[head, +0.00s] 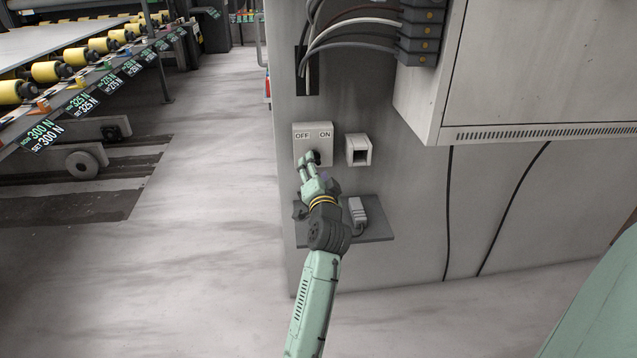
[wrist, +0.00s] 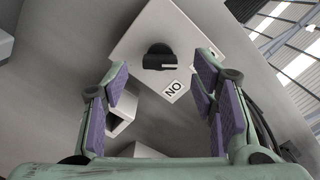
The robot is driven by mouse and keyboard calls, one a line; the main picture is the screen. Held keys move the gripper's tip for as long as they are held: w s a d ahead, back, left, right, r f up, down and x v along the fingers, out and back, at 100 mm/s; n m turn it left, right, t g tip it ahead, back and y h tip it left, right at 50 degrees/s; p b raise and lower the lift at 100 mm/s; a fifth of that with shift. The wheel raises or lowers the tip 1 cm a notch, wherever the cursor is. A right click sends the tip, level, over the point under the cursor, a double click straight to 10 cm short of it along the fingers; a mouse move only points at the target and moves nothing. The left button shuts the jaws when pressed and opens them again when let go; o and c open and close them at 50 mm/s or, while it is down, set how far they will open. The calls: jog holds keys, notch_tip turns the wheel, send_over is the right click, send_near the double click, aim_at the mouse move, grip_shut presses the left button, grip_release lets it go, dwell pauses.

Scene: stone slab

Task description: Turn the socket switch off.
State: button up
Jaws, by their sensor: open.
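The switch box (head: 313,132) is a pale box on the grey cabinet wall, with OFF at its upper left and ON at its upper right. Its black rotary knob (wrist: 159,56) shows in the wrist view, with a short white mark near the ON label (wrist: 174,90). My gripper (head: 309,157) is in front of the box's lower part and partly hides the knob in the head view. In the wrist view my gripper (wrist: 161,76) is open and empty, with its purple-padded fingers on either side of the knob. Contact cannot be told.
An open-fronted grey socket housing (head: 358,150) is right of the switch box. Below, a small shelf (head: 378,230) holds a grey plug (head: 357,211) with a cable. A large cabinet (head: 540,70) juts out at upper right. Floor at left is clear up to the roller line (head: 75,85).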

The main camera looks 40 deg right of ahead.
jog(key=v, duration=0.7)
jog(key=shift+s, duration=0.1)
